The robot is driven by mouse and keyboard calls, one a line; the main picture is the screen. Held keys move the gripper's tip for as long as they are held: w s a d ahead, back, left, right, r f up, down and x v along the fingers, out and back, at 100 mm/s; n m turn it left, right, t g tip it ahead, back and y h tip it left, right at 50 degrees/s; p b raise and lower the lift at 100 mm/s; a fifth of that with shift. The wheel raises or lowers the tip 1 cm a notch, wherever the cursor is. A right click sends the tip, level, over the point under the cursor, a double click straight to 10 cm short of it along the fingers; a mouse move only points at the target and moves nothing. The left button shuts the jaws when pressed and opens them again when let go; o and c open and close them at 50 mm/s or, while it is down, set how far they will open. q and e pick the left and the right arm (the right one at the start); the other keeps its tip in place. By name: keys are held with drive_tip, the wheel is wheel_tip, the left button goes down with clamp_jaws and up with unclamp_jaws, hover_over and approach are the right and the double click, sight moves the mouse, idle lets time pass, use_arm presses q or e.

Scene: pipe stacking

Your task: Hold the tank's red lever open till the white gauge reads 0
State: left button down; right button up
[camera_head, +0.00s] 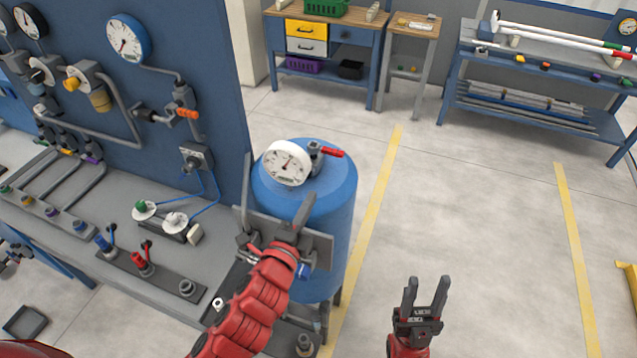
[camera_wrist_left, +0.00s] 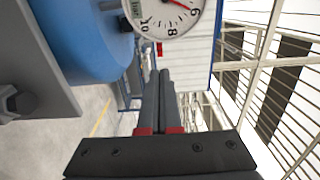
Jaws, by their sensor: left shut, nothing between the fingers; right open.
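The blue tank (camera_head: 335,190) stands in the middle of the head view with a white gauge (camera_head: 287,163) on its top. The gauge shows partly in the left wrist view (camera_wrist_left: 165,18), where its red needle lies near the 6. The red lever (camera_head: 332,153) points right from a grey valve beside the gauge. My left gripper (camera_head: 304,203) is shut and empty, in front of the tank and below the gauge, apart from the lever. Its closed fingers (camera_wrist_left: 159,78) show in the left wrist view. My right gripper (camera_head: 426,284) is open and empty, right of the tank over the floor.
A blue panel with gauges (camera_head: 127,40) and pipes stands left of the tank. A grey bench (camera_head: 130,262) with fittings lies below it. A grey plate (camera_head: 318,245) is at the tank's front. Floor right of the tank is clear.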

sight(334, 154)
use_arm(q)
drive_tip(key=b+x, duration=0.5)
drive_tip(key=x, duration=0.2)
drive_tip(key=shift+w+d, duration=0.1)
drive_tip(key=shift+w, duration=0.15)
drive_tip(key=p+x, duration=0.1)
drive_tip(key=x, duration=0.2)
drive_tip(key=shift+w+d+r+p, duration=0.1)
drive_tip(key=shift+w+p, duration=0.25)
drive_tip(key=shift+w+d+p, duration=0.2)
drive_tip(key=shift+w+p, duration=0.15)
drive_tip(key=shift+w, duration=0.3)
drive_tip(key=shift+w+d, duration=0.1)
drive_tip(key=shift+w, duration=0.3)
